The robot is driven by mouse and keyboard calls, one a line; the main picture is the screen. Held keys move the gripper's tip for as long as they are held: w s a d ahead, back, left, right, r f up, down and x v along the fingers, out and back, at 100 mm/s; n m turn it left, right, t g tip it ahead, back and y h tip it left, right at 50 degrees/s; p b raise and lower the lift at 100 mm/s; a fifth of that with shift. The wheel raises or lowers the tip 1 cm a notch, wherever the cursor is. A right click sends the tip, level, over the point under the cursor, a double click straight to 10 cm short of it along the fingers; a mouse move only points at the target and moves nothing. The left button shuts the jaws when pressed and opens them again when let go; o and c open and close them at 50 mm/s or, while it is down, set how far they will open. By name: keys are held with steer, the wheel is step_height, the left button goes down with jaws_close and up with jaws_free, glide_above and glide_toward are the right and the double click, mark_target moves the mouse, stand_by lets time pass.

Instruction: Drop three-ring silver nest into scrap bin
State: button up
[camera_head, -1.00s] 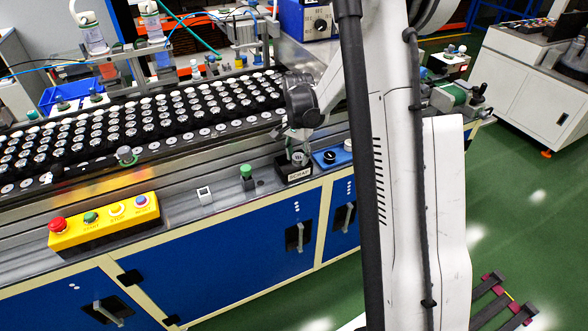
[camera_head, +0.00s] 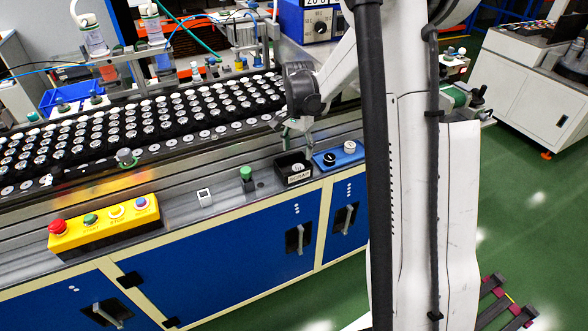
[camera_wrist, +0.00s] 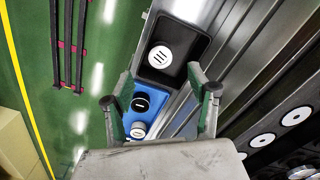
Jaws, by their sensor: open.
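The scrap bin (camera_head: 281,165) is a small black open box with a white label on its front, on the bench's front ledge. The silver nest (camera_head: 297,168), a round piece with a pale top, lies inside it. In the wrist view the nest (camera_wrist: 160,57) shows three dark bars on its white face and sits on the floor of the black bin (camera_wrist: 186,45). My gripper (camera_head: 298,134) is above the bin, apart from the nest. In the wrist view my gripper (camera_wrist: 160,74) has its green fingers spread wide with nothing between them.
A blue tray (camera_head: 326,165) right of the bin holds a black-topped piece (camera_head: 329,158) and a white-topped one (camera_head: 349,147). A green-topped button (camera_head: 246,173) stands left of the bin. A yellow button box (camera_head: 105,225) is further left. Rows of speaker parts (camera_head: 150,125) fill the conveyor behind.

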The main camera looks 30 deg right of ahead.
step_height(320, 180, up, 8)
stand_by(0.5)
steer(key=s+a+r+n+t+b, duration=0.25)
steer(key=s+a+r+n, duration=0.35)
steer(key=s+a+r, duration=0.45)
steer(key=s+a+f+n+t, duration=0.2)
steer(key=s+a+n, duration=0.1)
steer(key=s, duration=0.5)
steer(key=s+a+f+n+t, duration=0.2)
steer(key=s+a+n, duration=0.1)
steer(key=s, duration=0.4)
steer(key=shift+s+a+f+t+b, duration=0.3)
steer(key=shift+s+a+t+b, duration=0.1)
steer(key=shift+a, duration=0.35)
